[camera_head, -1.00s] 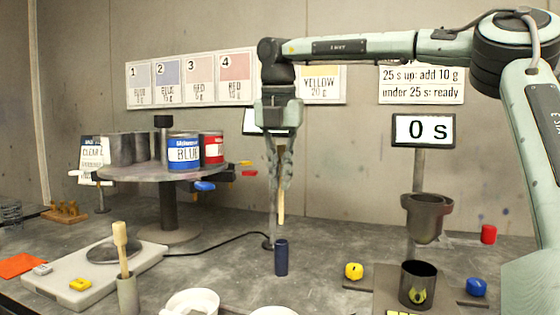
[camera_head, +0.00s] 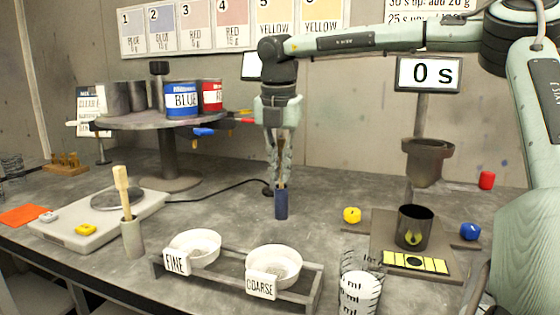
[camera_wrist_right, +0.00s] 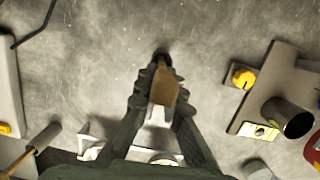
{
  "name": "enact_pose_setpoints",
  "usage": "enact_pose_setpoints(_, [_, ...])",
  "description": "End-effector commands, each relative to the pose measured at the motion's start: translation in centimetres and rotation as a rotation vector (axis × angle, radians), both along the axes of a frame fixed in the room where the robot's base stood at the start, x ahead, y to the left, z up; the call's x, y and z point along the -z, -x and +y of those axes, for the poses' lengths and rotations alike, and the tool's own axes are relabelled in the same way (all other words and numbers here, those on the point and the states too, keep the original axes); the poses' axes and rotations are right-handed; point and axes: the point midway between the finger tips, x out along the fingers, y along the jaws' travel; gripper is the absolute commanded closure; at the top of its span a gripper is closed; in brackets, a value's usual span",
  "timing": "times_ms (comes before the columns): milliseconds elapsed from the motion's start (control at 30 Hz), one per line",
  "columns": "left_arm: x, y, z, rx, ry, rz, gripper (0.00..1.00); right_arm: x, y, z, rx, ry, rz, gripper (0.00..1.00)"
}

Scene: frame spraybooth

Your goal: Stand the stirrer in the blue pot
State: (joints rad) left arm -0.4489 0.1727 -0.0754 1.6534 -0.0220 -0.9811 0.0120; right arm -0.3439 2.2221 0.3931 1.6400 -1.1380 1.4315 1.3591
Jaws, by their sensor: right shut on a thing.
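The blue pot (camera_head: 281,204) is a small dark blue upright cylinder on the bench in the head view. In the right wrist view its dark top (camera_wrist_right: 161,53) shows just beyond the fingertips. My right gripper (camera_head: 281,178) points down directly over the pot, its fingertips close to the rim. It is shut on the wooden stirrer (camera_wrist_right: 165,88), held roughly upright. The stirrer's lower end is hidden; it appears to reach into the pot's mouth, but I cannot see how deep. My left gripper is not in view.
Another wooden-handled tool stands in a grey holder (camera_head: 132,238) at left. FINE (camera_head: 196,246) and COARSE (camera_head: 274,264) bowls sit in a rack in front. A dark can (camera_head: 414,228) stands at right below a funnel cup (camera_head: 427,160). Bench around the pot is clear.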

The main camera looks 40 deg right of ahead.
Motion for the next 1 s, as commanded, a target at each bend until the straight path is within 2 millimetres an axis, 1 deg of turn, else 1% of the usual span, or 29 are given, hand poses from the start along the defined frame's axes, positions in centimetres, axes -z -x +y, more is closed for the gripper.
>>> enact_pose_setpoints(300, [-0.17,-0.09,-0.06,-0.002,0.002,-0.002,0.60,0.18,0.00,0.02,0.000,0.000,0.000,1.00])
enact_pose_setpoints(333, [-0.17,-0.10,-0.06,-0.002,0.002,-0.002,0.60,0.18,0.00,0.02,-0.001,0.000,0.000,0.90])
enact_pose_setpoints(500, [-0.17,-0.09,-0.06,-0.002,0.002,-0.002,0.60,0.16,0.00,0.01,-0.001,0.000,0.000,0.69])
enact_pose_setpoints(1000, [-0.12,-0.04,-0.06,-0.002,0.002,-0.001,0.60,0.14,0.00,0.01,-0.001,0.000,0.000,0.69])
